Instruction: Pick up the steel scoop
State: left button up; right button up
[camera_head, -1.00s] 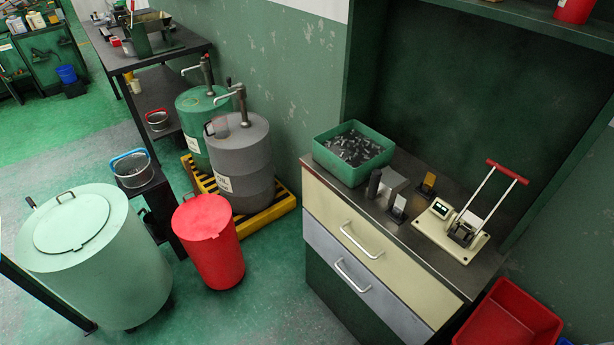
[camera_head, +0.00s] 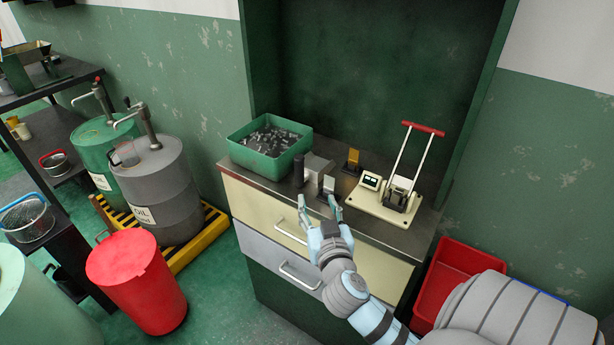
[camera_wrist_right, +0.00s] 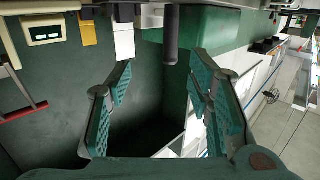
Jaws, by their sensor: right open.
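The steel scoop (camera_head: 317,168), a grey box-like body with a dark upright cylindrical handle, stands on the cabinet top beside the green bin (camera_head: 244,154). In the right wrist view the dark handle of the scoop (camera_wrist_right: 171,36) hangs upside down beyond the fingertips. My right gripper (camera_head: 319,209) is open and empty in front of the cabinet's top edge, just short of the scoop and apart from it. Its two teal-padded fingers show in the right wrist view (camera_wrist_right: 161,72) with a clear gap between them. My left gripper is not in view.
Metal parts fill the green bin. Small white (camera_head: 327,184) and yellow (camera_head: 352,160) blocks stand right of the scoop. A cream lever press (camera_head: 384,208) with a red handle stands further right. A red crate (camera_head: 452,270) is on the floor at right.

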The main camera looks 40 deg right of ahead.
aim_at(300, 166)
jog(key=shift+t, duration=0.5)
jog(key=x, duration=0.3)
jog(key=r+x, duration=0.1)
jog(key=x, duration=0.2)
jog(key=r+p+x, duration=0.1)
jog(key=x, duration=0.3)
jog(key=shift+w+a+r, duration=0.15)
jog(key=shift+a, duration=0.2)
jog(key=x, duration=0.3)
jog(key=f+x, duration=0.1)
jog(key=x, duration=0.1)
jog(key=shift+w+a, duration=0.2)
jog(key=shift+w, duration=0.25)
jog(key=shift+s, duration=0.1)
grip_shut()
